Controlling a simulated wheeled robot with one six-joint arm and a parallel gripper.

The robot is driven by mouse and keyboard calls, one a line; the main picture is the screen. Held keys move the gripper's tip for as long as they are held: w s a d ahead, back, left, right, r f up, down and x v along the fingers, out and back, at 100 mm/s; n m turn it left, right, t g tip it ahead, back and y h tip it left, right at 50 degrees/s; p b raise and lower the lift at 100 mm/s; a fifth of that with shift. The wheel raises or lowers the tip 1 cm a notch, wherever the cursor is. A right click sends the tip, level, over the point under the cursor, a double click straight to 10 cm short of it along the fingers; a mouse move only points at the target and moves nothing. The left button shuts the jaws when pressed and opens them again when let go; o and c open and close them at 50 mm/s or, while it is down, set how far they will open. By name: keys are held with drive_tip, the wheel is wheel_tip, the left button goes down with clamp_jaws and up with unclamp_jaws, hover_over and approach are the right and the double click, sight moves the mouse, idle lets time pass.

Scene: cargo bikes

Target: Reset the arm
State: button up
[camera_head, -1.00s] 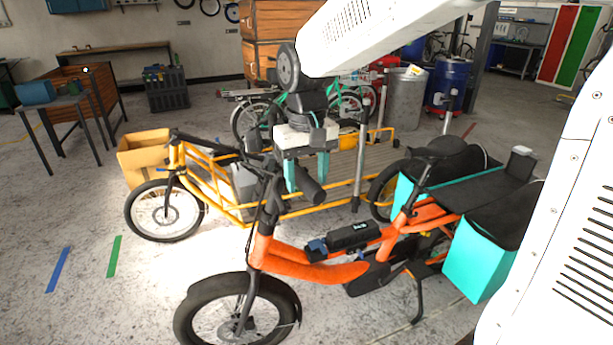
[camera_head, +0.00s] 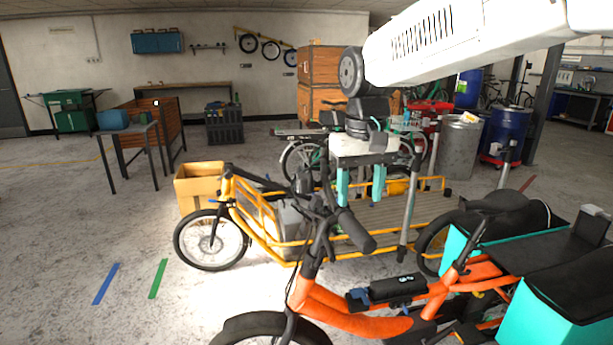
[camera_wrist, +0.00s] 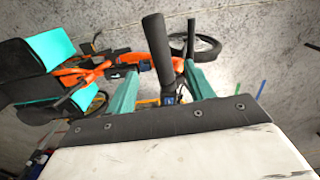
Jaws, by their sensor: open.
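My gripper (camera_head: 361,186) hangs at the end of my white arm, its two teal fingers pointing down and spread apart. In the head view it appears above the handlebar area of the orange cargo bike (camera_head: 340,313), in front of the yellow cargo bike (camera_head: 262,222). The wrist view shows the two fingers of my gripper (camera_wrist: 160,88) apart. The black handlebar grip (camera_wrist: 156,45) of the orange bike shows between them in the picture. I cannot tell whether it touches the fingers; nothing appears clamped.
A grey metal bin (camera_head: 459,147) and a blue barrel (camera_head: 508,135) stand behind at right. A wooden crate stack (camera_head: 322,68) is at the back wall. A dark table (camera_head: 130,130) stands at left. The concrete floor (camera_head: 60,220) at left is clear.

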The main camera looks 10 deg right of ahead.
drive_tip(key=shift+s+d+f, duration=0.15)
drive_tip(key=shift+s+f, duration=0.95)
drive_tip(key=shift+s, duration=0.15)
drive_tip(key=s+d+f, duration=0.2)
drive_tip(key=s, duration=0.8)
drive_tip(key=s+d+f+t, duration=0.1)
drive_tip(key=s+d+f, duration=0.1)
drive_tip(key=s, duration=0.9)
drive_tip(key=shift+d+m, duration=0.3)
drive_tip(key=shift+c, duration=0.3)
